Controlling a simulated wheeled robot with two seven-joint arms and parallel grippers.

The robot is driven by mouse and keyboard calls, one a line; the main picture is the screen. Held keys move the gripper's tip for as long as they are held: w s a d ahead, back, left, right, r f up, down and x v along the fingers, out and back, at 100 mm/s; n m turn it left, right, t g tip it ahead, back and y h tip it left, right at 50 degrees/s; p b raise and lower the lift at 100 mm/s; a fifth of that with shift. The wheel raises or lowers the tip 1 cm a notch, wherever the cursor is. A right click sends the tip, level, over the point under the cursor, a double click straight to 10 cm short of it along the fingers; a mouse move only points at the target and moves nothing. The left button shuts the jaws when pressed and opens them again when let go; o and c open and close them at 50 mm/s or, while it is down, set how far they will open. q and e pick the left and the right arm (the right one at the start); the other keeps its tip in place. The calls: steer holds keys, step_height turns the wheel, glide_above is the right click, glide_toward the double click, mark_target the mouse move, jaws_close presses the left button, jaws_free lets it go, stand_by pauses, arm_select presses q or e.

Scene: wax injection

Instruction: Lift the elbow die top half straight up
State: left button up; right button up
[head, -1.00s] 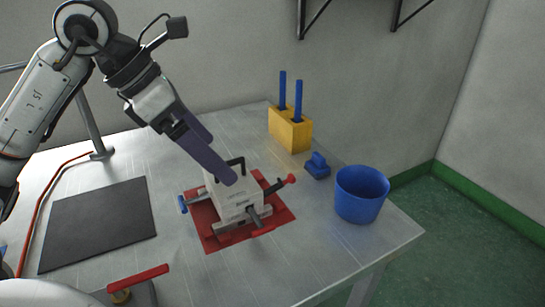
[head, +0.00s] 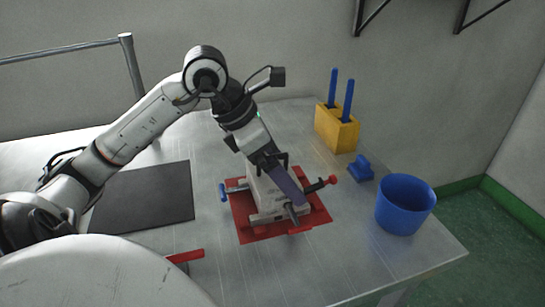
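The pale elbow die (head: 262,192) stands upright on a red mat (head: 252,233), its top half low down with no clear gap visible. A dark handle (head: 283,157) shows at its top, partly behind my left gripper. My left gripper (head: 291,197) points down across the front right of the die in the picture, and its purple-grey fingers hide part of the die. I cannot tell whether the fingers touch the die or are closed on anything. My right gripper is not in view.
A blue-handled pin (head: 223,192) and a red-knobbed pin (head: 331,180) stick out of the die's sides. A blue bucket (head: 405,205), a small blue item (head: 361,169) and a yellow block (head: 336,130) with blue rods stand right. A black mat (head: 143,197) lies left.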

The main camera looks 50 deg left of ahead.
arm_select(q)
steer(key=c, duration=1.3)
steer(key=shift+w+r, duration=0.1)
steer(key=shift+c, duration=1.2)
